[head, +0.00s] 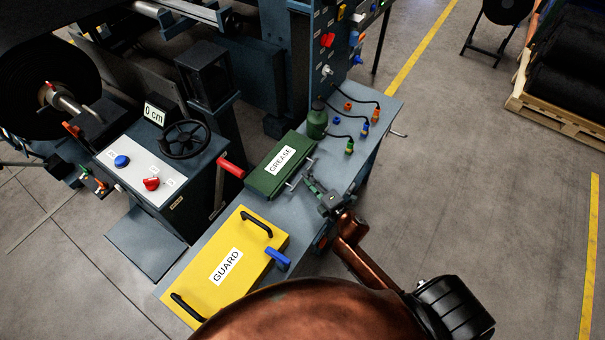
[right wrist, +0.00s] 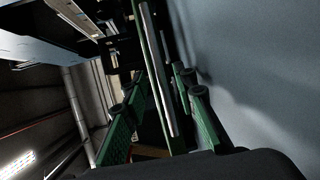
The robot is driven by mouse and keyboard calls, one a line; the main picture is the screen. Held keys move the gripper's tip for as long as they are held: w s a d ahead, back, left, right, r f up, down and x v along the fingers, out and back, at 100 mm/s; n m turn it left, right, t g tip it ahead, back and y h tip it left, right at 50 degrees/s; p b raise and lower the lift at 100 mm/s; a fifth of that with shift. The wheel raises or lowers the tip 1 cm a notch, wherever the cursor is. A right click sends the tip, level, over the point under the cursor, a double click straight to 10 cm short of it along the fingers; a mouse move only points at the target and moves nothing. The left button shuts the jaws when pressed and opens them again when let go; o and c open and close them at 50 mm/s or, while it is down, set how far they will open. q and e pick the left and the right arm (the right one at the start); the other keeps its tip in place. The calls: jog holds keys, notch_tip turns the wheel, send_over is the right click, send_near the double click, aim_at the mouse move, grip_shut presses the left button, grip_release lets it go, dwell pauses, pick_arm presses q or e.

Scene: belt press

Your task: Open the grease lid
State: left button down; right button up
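The green grease box (head: 265,180) with its white GREASE label lies on the grey bench. Its lid looks shut. A silver bar handle (head: 294,183) stands along its right-hand side. My right gripper (head: 312,184), with green fingers, is at that side, close to the handle. In the right wrist view the two fingers (right wrist: 158,98) stand apart, with the silver bar (right wrist: 158,70) running between them in the picture. I cannot tell whether a finger touches it. My left gripper is not in view.
The yellow GUARD plate (head: 225,262) with black handles and a blue lever (head: 278,259) lie nearer. A red handle (head: 231,168) is left of the box. A green bottle (head: 317,122) and cabled plugs (head: 349,146) stand behind.

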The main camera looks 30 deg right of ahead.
aim_at(287, 165)
jog(key=x, duration=0.2)
jog(key=shift+w+f, duration=0.15)
jog(key=shift+w, duration=0.45)
jog(key=shift+w+a, duration=0.1)
jog(key=shift+w, duration=0.1)
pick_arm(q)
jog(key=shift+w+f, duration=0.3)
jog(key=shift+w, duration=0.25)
pick_arm(e)
grip_shut()
